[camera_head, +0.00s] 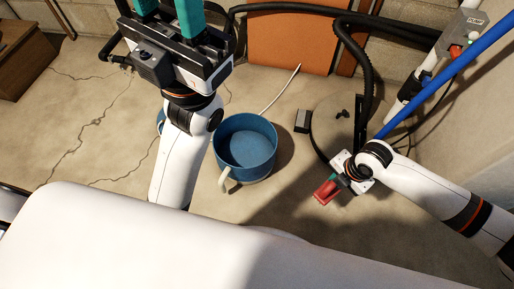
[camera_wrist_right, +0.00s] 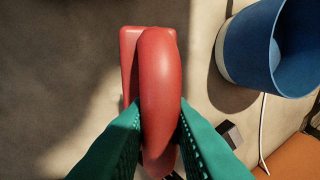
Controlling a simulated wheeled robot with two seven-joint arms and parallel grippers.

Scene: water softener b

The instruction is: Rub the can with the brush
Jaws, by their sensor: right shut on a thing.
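The blue can (camera_head: 240,150) stands upright and open-topped on the floor, with a pale handle at its lower left. In the right wrist view the can (camera_wrist_right: 265,50) is at the upper right, apart from my gripper. My right gripper (camera_head: 329,184) is shut on the red brush (camera_head: 326,192), to the right of the can. In the wrist view the brush's rounded red body (camera_wrist_right: 160,85) sits between the teal fingers; I see no bristles. My left gripper (camera_head: 168,12) is raised at the top left, fingers apart, tips cut off by the frame edge.
A small dark box (camera_head: 302,121) lies right of the can, near a white cord. An orange panel (camera_head: 290,40) leans against the back wall. A black hose (camera_head: 365,75) and blue pole (camera_head: 440,75) stand right. A partly hidden blue thing (camera_head: 160,119) shows behind my left arm.

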